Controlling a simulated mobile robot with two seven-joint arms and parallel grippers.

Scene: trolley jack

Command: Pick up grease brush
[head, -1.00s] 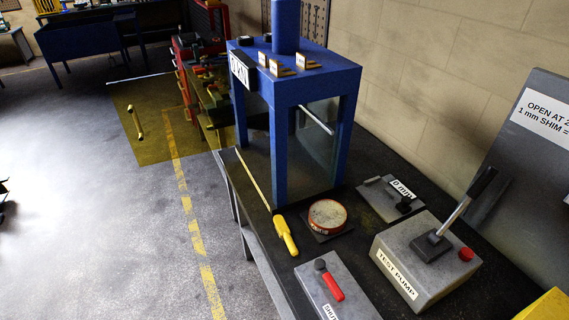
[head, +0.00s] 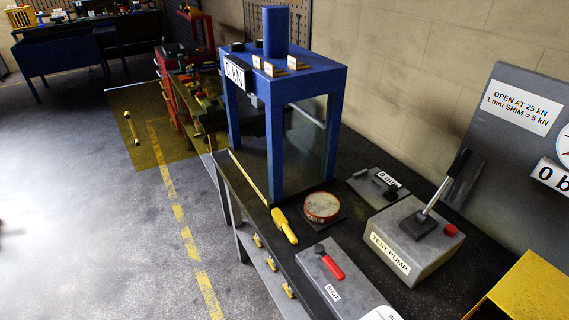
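No object in the head view shows clear brush bristles. Neither of my grippers is in view.
A blue press frame (head: 274,150) stands behind the tin. A grey test pump (head: 411,240) with a lever and a red-handled valve box (head: 325,268) stand nearer. A yellow box (head: 520,290) is at lower right. Open floor (head: 90,230) lies to the left.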

